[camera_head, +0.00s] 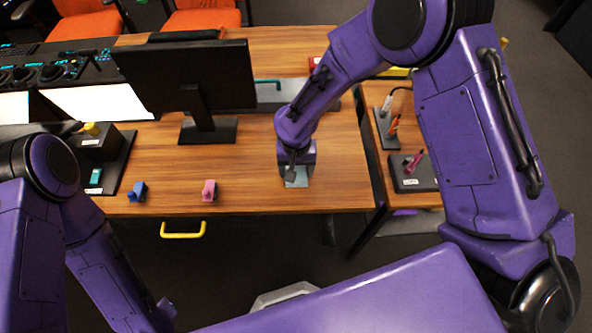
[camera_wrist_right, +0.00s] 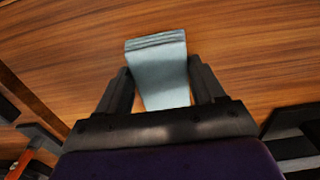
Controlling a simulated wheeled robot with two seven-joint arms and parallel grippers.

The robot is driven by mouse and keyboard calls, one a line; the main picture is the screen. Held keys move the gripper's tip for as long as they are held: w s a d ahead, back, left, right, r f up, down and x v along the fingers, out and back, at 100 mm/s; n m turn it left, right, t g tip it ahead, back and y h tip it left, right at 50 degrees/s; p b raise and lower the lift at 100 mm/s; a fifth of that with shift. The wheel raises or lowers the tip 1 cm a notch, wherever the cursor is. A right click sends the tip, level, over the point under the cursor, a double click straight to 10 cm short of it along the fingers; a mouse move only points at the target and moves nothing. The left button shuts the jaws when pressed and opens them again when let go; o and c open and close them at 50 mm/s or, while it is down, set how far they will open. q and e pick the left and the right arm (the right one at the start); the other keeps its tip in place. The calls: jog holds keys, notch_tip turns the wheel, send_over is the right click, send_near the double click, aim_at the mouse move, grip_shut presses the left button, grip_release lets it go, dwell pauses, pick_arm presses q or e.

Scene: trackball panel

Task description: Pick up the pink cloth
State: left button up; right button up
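The pink cloth (camera_head: 209,190) looks like a small folded pink piece near the front edge of the wooden desk in the head view. My right gripper (camera_head: 297,175) is to the right of it, low over the desk at a pale grey-blue folded piece (camera_head: 299,181). In the right wrist view, the open fingers of my right gripper (camera_wrist_right: 160,75) stand on either side of this grey-blue piece (camera_wrist_right: 160,65); contact is not clear. The pink cloth is not in the wrist view. My left arm is at lower left, and its gripper is not visible.
A blue piece (camera_head: 138,191) lies left of the pink cloth. A black monitor (camera_head: 190,80) stands behind. A black tray (camera_head: 117,178) is at the left, a side table (camera_head: 430,199) with holders at the right. The desk around the pink cloth is clear.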

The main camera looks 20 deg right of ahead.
jog(key=shift+w+r, duration=0.1)
jog(key=shift+r, duration=0.05)
notch_tip(320, 180, up, 3)
jog(key=shift+w+f, duration=0.1)
jog(key=shift+f, duration=0.1)
jog(key=s+a+r, duration=0.3)
jog(key=s+r, duration=0.7)
jog(key=s, duration=0.4)
jog(key=shift+a, duration=0.15)
